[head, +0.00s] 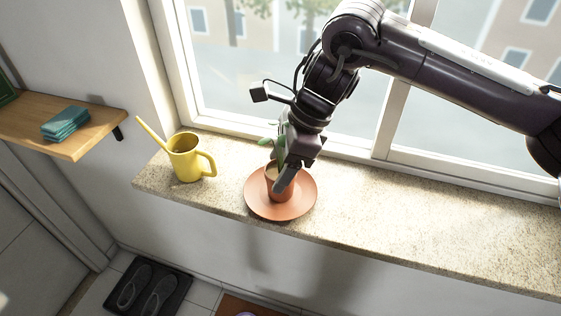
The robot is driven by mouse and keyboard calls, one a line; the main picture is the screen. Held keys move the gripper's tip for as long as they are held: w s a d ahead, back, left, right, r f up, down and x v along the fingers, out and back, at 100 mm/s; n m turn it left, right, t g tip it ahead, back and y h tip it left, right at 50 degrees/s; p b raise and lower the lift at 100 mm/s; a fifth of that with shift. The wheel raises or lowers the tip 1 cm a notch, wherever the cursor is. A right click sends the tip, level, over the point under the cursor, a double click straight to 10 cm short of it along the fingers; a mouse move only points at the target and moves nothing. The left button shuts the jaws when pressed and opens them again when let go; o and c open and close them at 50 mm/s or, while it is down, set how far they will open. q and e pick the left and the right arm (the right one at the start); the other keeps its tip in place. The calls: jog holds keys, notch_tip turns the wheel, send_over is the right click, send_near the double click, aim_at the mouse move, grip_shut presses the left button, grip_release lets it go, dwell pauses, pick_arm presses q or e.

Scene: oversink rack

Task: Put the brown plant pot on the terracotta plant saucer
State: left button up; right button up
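The brown plant pot (272,190), with a green plant in it, is upright over the middle of the round terracotta plant saucer (303,200) on the stone windowsill. It looks as if it stands on the saucer, but a small gap under it cannot be ruled out. My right gripper (283,178) points down at the pot from above, with one dark finger across its right front side. The other finger is hidden, so I cannot tell whether the gripper holds the pot. My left gripper is not in view.
A yellow watering can (187,160) stands on the sill left of the saucer. The sill (420,225) is clear to the right. The window frame (385,120) rises behind. A wooden shelf (85,140) with teal cloths (66,123) is at the left. Slippers on a dark mat (128,290) lie below.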

jog(key=shift+o, duration=0.9)
jog(key=shift+r, duration=0.25)
jog(key=shift+d+r, duration=0.15)
jog(key=shift+r, duration=0.2)
jog(key=v, duration=1.1)
jog(key=shift+p, duration=0.4)
